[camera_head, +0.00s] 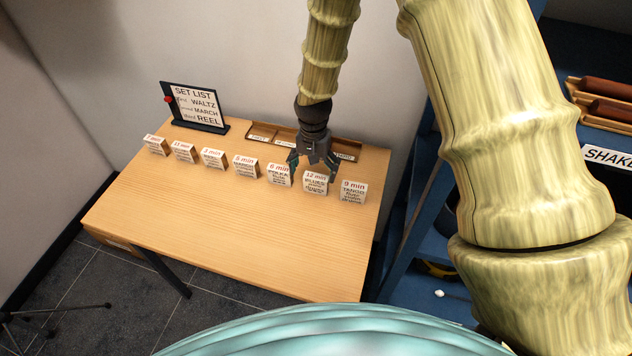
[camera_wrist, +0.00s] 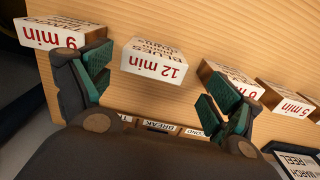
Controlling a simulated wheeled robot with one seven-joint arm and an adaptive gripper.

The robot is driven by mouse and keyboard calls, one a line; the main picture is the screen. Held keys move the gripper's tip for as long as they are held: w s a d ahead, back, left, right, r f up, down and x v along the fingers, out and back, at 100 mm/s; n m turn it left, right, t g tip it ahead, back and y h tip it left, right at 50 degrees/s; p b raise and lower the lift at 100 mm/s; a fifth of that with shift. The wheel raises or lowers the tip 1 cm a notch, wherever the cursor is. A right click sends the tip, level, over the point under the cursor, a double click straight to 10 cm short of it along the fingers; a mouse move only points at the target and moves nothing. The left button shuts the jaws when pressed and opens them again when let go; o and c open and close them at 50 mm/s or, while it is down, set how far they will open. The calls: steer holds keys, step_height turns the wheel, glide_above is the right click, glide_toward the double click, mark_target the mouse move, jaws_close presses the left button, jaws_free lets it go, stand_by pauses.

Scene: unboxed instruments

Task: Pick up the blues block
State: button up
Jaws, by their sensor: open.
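The blues block (camera_head: 315,183) is a small white-faced wooden block marked "12 min" and "BLUES". It stands in a row of similar blocks on the wooden table (camera_head: 240,220), between the polka block (camera_head: 279,175) and the tango block (camera_head: 353,191). In the wrist view the blues block (camera_wrist: 153,61) lies ahead of and between my spread fingers, apart from them. My gripper (camera_head: 313,170) is open and empty, just behind and above the block in the head view. Its two teal-padded fingers also show in the wrist view (camera_wrist: 160,88).
Several other labelled blocks (camera_head: 212,157) continue leftward in the row. A set list sign (camera_head: 197,106) stands at the back left. A slotted wooden tray (camera_head: 268,133) with labels runs along the back edge. The table's front is clear. A blue shelf (camera_head: 408,220) stands right.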

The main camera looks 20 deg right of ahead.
mark_target(316, 176)
steer(key=shift+w+f, duration=0.15)
steer(key=shift+f, duration=0.15)
steer(key=shift+s+d+f+p, duration=0.15)
steer(key=shift+s+f+p, duration=0.2)
steer(key=shift+s+p, duration=0.2)
steer(key=shift+s+f, duration=0.15)
steer(key=shift+f, duration=0.15)
steer(key=shift+w+d+f+p, duration=0.15)
steer(key=shift+f+p, duration=0.1)
steer(key=shift+f, duration=0.3)
steer(key=shift+w+a+f+p, duration=0.1)
steer(key=shift+f+p, duration=0.1)
steer(key=shift+f, duration=0.35)
steer(key=shift+s+f, duration=0.15)
steer(key=shift+f, duration=0.3)
steer(key=c, duration=1.1)
